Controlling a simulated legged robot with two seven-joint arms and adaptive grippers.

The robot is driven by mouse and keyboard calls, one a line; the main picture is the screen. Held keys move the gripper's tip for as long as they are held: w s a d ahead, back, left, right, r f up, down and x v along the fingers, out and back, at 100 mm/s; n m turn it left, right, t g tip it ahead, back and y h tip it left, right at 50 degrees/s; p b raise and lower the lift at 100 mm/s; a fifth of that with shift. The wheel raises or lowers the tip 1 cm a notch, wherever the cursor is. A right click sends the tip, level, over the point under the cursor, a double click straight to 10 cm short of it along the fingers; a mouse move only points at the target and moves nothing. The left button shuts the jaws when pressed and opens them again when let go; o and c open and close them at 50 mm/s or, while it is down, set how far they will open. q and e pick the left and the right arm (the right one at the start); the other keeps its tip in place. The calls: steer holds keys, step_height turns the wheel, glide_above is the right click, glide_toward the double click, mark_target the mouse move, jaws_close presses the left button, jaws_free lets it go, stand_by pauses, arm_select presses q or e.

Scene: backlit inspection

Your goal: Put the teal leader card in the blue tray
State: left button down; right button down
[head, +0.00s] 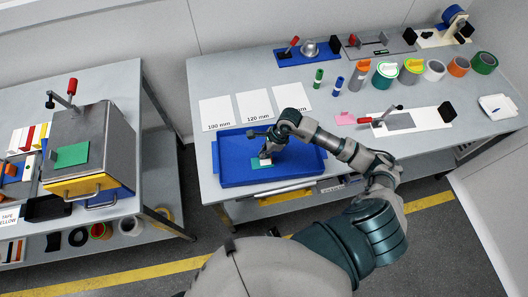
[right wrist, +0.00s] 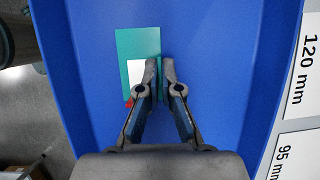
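The blue tray (head: 232,172) lies on the right-hand table near its front edge; its floor fills most of the right wrist view (right wrist: 215,75). The teal leader card (head: 262,163) is inside the tray's outline, flat, low over or on the floor; I cannot tell if it touches. In the right wrist view the card (right wrist: 136,42) has a white patch and a narrow upright teal tab. My right gripper (head: 266,155) points down over the tray, its fingertips (right wrist: 158,75) closed on both sides of that tab. My left gripper is not in view.
White sheets marked in mm (head: 254,105) lie behind the tray. Tape rolls (head: 434,70), markers (head: 339,86) and a pink card (head: 345,118) are farther right. On the left table stands a metal box (head: 100,130) with a green card (head: 71,156) on top.

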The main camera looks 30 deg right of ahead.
steer(key=c, duration=1.3)
jaws_free()
